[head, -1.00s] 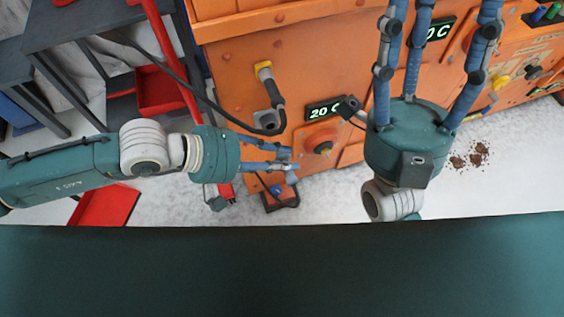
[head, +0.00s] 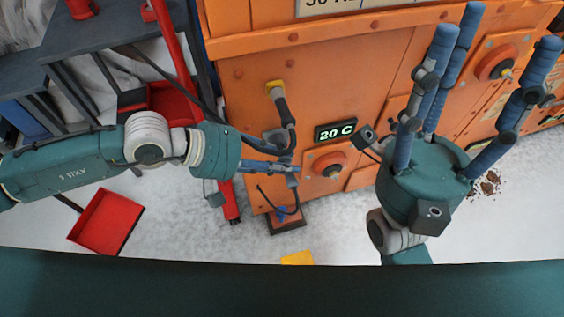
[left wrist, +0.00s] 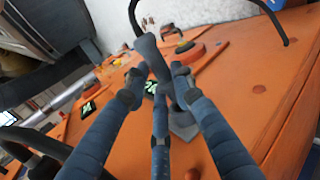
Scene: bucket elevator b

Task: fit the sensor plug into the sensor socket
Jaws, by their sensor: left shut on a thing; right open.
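My left gripper (head: 292,162) is shut close in front of the orange machine's face. In the left wrist view its fingers (left wrist: 160,85) close around a dark grey rod-like piece (left wrist: 147,48), which looks like the sensor plug. In the head view this piece is mostly hidden among fingers and cable. A grey square fitting (head: 272,135) on the machine lies just above the fingers; it also shows in the left wrist view (left wrist: 183,125). I cannot tell whether it is the sensor socket. My right gripper (head: 495,38) is open and empty.
A "20 C" display (head: 336,130) and a red round knob (head: 328,165) are right of the left gripper. A dark cable (head: 180,84) runs from the upper left towards the fingers. Red trays (head: 105,222) and a dark rack (head: 90,50) stand left.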

